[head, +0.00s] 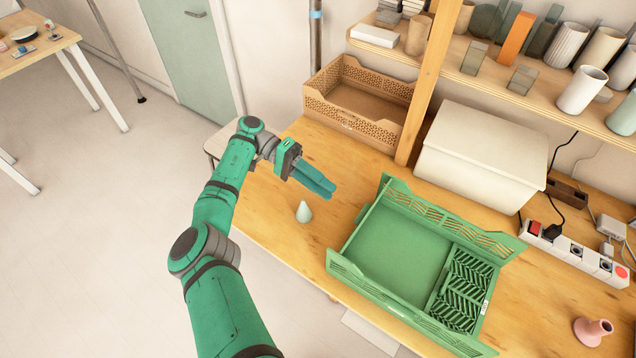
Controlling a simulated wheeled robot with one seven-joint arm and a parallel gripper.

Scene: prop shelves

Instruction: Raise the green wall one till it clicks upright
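A green crate (388,255) stands on the wooden bench, right of my gripper. Its slotted back wall (425,212) and its front wall (400,308) stand up along the long sides. A green panel with herringbone slots (465,287) lies folded down inside, over the right end of the crate floor. I cannot tell clearly how the left end wall sits. My gripper (325,187) is in the air left of the crate, apart from it. Its two teal fingers lie together with nothing visible between them.
A small pale green cone (304,211) stands on the bench below my gripper. A brown crate (345,95), a wooden post (428,85) and a white lidded box (480,155) are behind. A power strip (575,252) and a pink vase (592,331) are at right.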

